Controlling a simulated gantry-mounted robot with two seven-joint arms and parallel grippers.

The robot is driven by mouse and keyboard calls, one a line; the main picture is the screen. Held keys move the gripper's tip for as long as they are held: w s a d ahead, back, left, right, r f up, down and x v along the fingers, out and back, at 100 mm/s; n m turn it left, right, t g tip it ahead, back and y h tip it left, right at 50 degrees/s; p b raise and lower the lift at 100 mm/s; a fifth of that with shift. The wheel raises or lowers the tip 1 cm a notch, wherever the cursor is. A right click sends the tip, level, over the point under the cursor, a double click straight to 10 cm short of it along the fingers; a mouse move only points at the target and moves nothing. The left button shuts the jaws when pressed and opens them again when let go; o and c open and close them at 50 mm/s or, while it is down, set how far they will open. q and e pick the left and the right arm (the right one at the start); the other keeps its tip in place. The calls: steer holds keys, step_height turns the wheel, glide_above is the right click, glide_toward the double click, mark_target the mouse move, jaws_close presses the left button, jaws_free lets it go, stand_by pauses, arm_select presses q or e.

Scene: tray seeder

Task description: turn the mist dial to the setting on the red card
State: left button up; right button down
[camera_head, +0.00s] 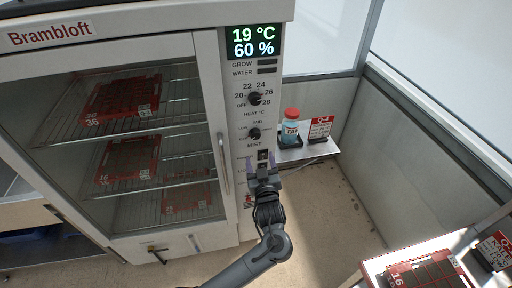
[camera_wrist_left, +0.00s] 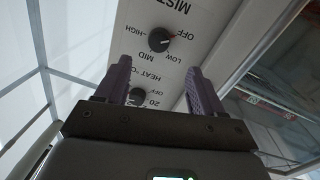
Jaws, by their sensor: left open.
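The mist dial (camera_head: 254,134) is the lower black knob on the cabinet's front panel. In the left wrist view, upside down, the mist dial (camera_wrist_left: 159,40) has OFF, LOW, MID and HIGH around it, and its reddish mark appears to point toward OFF. My left gripper (camera_head: 262,165) is in front of the panel, below the dial in the head view. Its purple fingers (camera_wrist_left: 162,80) are open with nothing between them, apart from the dial. A red card (camera_head: 320,128) stands on the side shelf; its setting is too small to read. My right gripper is not in view.
The heat dial (camera_head: 255,98) is just above the mist dial, under the display (camera_head: 253,41) reading 19 °C and 60 %. The glass door's handle (camera_head: 223,163) is left of the panel.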

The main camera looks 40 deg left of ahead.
mark_target(255, 137)
arm_select(q)
steer(key=x, duration=1.1)
steer(key=shift+d+r, duration=0.1)
